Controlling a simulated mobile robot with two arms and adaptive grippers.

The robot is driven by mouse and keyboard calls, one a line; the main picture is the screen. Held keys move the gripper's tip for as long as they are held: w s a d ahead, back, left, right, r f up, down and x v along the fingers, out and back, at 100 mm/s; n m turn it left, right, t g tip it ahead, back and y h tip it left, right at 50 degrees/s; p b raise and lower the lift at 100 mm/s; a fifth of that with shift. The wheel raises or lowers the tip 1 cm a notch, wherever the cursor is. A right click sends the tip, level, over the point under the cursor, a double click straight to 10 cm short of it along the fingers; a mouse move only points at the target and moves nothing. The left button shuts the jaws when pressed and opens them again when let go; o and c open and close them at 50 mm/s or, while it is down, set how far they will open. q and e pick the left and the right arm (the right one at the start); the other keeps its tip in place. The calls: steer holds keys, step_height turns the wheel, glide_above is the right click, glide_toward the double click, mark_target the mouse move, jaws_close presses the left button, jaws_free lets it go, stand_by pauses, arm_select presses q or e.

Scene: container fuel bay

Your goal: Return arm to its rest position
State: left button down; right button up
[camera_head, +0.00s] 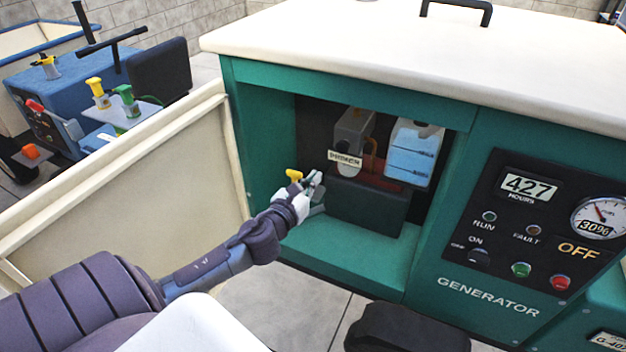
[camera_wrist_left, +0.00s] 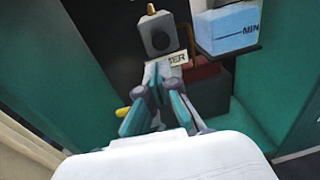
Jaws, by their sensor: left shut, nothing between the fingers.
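My left arm reaches from the lower left into the open bay of the green generator (camera_head: 455,250). My left gripper (camera_head: 314,180) is shut and empty, just inside the opening. A small yellow handle (camera_head: 294,175) shows beside it; I cannot tell whether they touch. In the left wrist view the gripper (camera_wrist_left: 158,78) is in front of the grey primer unit (camera_wrist_left: 160,35) and covers part of its label. The yellow handle shows left of the fingers there (camera_wrist_left: 123,112). My right gripper is in neither view.
The cream door (camera_head: 130,185) stands open left of the bay, close to my arm. Inside are the primer unit and a container of blue liquid (camera_head: 412,155). The control panel (camera_head: 540,215) is at right. A blue cart (camera_head: 60,85) with tools stands behind the door.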

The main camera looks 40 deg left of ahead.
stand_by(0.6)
arm_select(q)
steer(key=s+f+n+g, duration=0.3)
steer(key=s+f+n, duration=0.15)
steer(key=f, duration=0.75)
steer(key=s+f+n+g, duration=0.35)
steer(key=f+n, duration=0.25)
steer(key=f, duration=0.6)
steer(key=s+f+n+g, duration=0.2)
steer(key=s+f+n, duration=0.35)
steer(key=f, duration=0.65)
steer(key=s+d+f+n+g+h, duration=0.1)
steer(key=s+d+f+n, duration=0.4)
steer(key=s, duration=0.5)
steer(key=s+d+f+n+g+h, duration=0.1)
steer(key=s+d+f+n+g, duration=0.3)
steer(key=s+f, duration=0.4)
steer(key=s+d+f+n+g, duration=0.3)
steer(key=s+d+f+n, duration=0.3)
steer(key=s, duration=0.7)
steer(key=shift+s+f+n+h, duration=0.2)
steer(key=shift+s+n+h, duration=0.1)
steer(key=shift+n+h, duration=0.1)
